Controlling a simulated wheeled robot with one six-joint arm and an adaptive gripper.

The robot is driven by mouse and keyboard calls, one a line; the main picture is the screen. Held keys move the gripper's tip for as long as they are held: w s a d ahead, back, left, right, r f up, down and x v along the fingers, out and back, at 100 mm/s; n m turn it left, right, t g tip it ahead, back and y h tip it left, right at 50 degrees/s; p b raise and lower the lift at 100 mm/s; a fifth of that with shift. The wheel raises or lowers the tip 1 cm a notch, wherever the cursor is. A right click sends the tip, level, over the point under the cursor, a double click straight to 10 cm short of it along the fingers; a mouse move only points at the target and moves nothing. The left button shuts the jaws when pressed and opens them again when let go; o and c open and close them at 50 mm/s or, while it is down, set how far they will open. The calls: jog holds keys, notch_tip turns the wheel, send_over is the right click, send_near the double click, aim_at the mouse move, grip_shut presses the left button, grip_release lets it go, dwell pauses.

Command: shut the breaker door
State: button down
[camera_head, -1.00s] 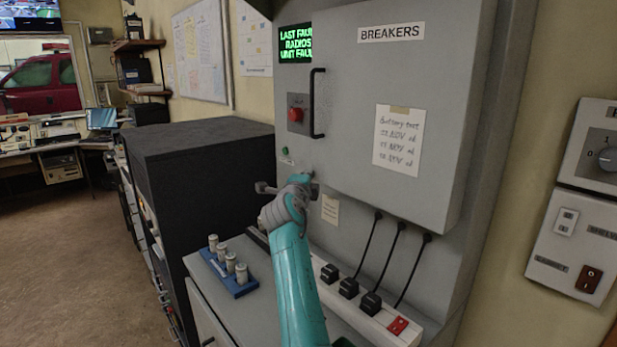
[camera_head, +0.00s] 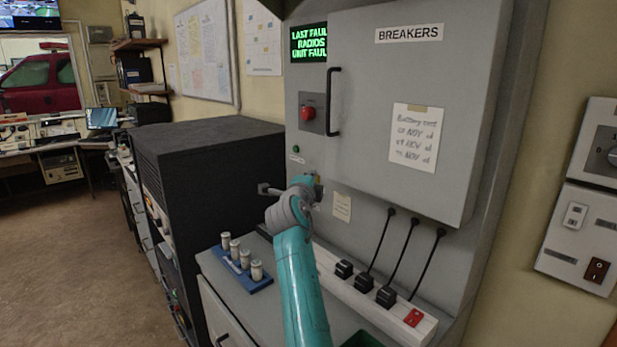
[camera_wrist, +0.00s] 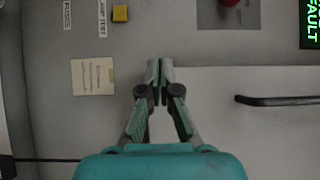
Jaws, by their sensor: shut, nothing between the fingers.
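The breaker door (camera_head: 462,100) is a large grey panel labelled BREAKERS, with a handwritten note and a black bar handle (camera_head: 333,102) near its left edge. It stands out from the grey cabinet face; I cannot tell how wide any gap is. In the wrist view the door (camera_wrist: 240,140) fills the lower right, with its handle (camera_wrist: 280,101) at right. My gripper (camera_wrist: 158,72) is shut and empty, its tips at the door's lower handle-side corner. In the head view it is partly hidden by my wrist, below and left of the door. Contact cannot be told.
A red button (camera_head: 307,113) and a green display (camera_head: 309,43) are left of the door. Below are a power strip (camera_head: 375,312) with black plugs and cables, and a blue tray (camera_head: 240,279) with several cylinders. A dark cabinet (camera_head: 215,145) stands left.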

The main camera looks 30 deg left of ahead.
jog(key=s+a, duration=0.3)
jog(key=s, duration=0.6)
jog(key=shift+a, duration=0.25)
jog(key=shift+s, duration=0.1)
